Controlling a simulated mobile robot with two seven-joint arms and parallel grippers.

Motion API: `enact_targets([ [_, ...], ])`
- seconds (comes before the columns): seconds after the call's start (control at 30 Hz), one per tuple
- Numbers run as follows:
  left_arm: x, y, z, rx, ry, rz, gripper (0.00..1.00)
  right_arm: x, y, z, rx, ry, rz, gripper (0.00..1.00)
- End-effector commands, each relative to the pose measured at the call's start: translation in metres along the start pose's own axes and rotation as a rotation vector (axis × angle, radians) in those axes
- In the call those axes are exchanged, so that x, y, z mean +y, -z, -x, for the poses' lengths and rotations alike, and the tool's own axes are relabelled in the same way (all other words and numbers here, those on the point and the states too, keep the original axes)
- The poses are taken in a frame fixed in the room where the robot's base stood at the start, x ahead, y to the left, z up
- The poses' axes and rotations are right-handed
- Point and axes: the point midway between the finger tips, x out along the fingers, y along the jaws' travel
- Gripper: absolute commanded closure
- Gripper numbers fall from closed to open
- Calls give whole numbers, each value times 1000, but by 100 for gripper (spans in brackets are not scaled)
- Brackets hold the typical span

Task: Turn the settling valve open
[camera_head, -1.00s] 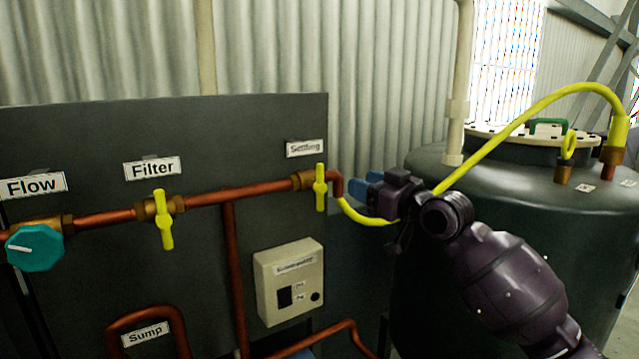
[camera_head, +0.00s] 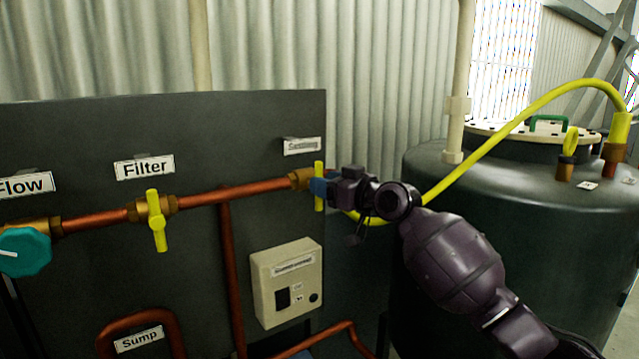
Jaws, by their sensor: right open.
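The settling valve is a yellow handle (camera_head: 319,170) on the copper pipe, under the Settling label (camera_head: 302,146) at the panel's right end. The handle stands upright, across the pipe. My right gripper (camera_head: 318,187) comes from the right, and its blue fingertips are at the handle. They overlap its middle in the picture, and the jaws are open. I cannot tell whether they touch it. The gripper hides the pipe bend behind. My left gripper is not in view.
The Filter valve's yellow handle (camera_head: 157,220) and the teal Flow knob (camera_head: 24,251) are further left on the dark panel (camera_head: 90,130). A beige control box (camera_head: 288,282) sits below the settling valve. A yellow hose (camera_head: 490,148) runs to the dark tank (camera_head: 510,230) at right.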

Motion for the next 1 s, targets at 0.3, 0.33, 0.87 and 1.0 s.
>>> enact_targets([
  [0.3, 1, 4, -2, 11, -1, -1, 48, 0, 0, -22, 0, -1, -1, 55],
  [0.33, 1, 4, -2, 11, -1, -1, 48, 0, 0, -22, 0, -1, -1, 55],
  [0.87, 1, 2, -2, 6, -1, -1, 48, 0, 0, -22, 0, 0, 0, 100],
  [1.0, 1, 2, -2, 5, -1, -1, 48, 0, 0, -22, -1, 0, 3, 100],
])
